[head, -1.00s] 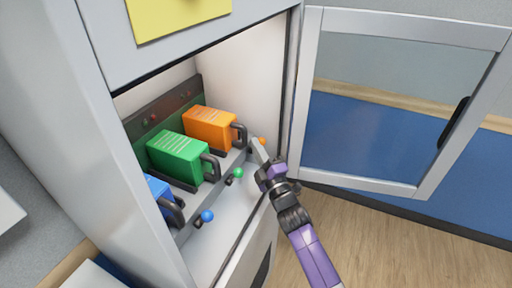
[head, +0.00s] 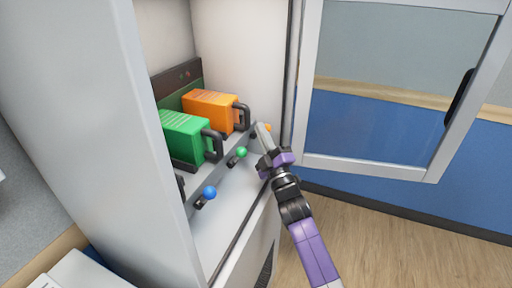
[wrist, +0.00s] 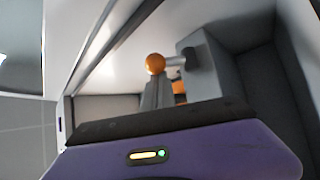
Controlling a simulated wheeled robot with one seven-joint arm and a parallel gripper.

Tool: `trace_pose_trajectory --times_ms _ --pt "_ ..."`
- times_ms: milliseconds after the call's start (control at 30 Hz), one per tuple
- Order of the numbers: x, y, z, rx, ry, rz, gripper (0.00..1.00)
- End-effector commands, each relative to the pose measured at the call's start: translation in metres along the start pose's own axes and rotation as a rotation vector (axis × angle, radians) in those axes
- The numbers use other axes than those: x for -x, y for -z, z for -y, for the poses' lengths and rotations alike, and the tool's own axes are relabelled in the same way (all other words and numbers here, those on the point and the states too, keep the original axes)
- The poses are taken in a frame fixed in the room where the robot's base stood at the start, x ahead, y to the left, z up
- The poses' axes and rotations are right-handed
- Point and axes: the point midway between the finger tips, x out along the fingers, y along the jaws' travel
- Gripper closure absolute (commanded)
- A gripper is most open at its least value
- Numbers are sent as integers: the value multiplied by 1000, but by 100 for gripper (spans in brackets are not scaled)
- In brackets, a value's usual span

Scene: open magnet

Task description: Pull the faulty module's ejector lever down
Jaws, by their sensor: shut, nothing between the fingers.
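An orange module (head: 211,112) and a green module (head: 184,137) sit side by side in the open cabinet, each with a dark handle. Below them, ball-tipped levers stick out of a grey ledge: orange (head: 268,128), green (head: 241,152) and blue (head: 209,192). My gripper (head: 262,130) is shut and empty, its tips beside the orange ball. In the wrist view the orange ball (wrist: 155,63) shows just beyond the fingertips (wrist: 158,95), with its stem running right to a grey block. I cannot tell whether they touch. Which module is faulty is unclear; a small red light shows on the back panel.
The framed glass door (head: 375,170) stands open on the right. The cabinet's side wall (head: 85,110) hides most of the blue module at left; only its dark handle (head: 181,187) shows. The cabinet floor in front of the levers is clear.

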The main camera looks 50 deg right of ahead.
Motion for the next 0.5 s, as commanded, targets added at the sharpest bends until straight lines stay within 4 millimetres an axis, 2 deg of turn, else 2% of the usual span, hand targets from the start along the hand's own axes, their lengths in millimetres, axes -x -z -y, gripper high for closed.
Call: trace_pose_trajectory --times_ms 500 --pt "10 -11 4 -9 -14 -1 100"
